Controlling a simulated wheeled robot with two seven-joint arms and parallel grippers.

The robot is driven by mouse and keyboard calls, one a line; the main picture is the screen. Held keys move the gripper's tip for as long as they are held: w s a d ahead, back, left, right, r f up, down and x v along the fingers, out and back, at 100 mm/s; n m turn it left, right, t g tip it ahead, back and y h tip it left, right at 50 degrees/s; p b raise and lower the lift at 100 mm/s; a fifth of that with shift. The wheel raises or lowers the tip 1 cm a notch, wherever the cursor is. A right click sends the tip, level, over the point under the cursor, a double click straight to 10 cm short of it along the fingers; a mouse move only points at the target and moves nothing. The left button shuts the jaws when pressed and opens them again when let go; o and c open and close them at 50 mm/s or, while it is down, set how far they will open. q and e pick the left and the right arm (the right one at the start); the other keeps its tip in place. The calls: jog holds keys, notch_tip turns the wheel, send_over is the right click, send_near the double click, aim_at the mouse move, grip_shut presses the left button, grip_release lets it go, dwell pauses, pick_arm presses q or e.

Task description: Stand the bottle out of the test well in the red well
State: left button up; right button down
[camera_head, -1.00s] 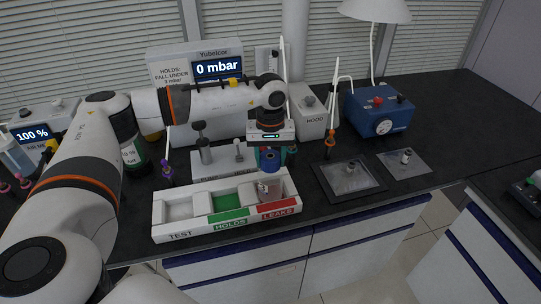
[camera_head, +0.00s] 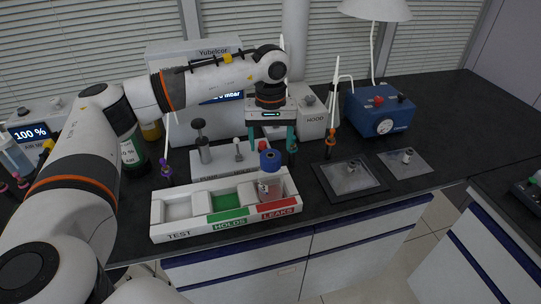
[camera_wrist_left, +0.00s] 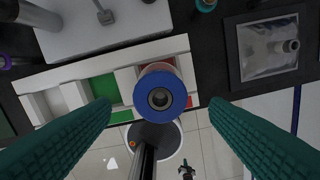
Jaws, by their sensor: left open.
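The bottle with a blue cap (camera_head: 270,160) and a clear body stands upright in the red well (camera_head: 291,200) marked LEAKS, at the right end of the white tray (camera_head: 165,233). In the left wrist view the blue cap (camera_wrist_left: 178,99) is seen from straight above. My left gripper (camera_head: 271,150) is open and empty above the bottle. Its teal fingers are on either side of the cap and apart from it; the space between them also shows in the left wrist view (camera_wrist_left: 160,105). The test well (camera_head: 178,211) is empty. My right gripper is not in view.
The green HOLDS well (camera_head: 226,202) is empty. A white stand with a plunger (camera_head: 204,153) is behind the tray. A dark framed plate (camera_head: 349,179) and a blue pump box (camera_head: 380,112) are to the right. A green bottle (camera_head: 134,158) is to the left.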

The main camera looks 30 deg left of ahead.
pick_arm(q)
notch_tip(320, 180, up, 7)
jog(key=b, duration=0.1)
jog(key=shift+f, duration=0.15)
dwell(0.4)
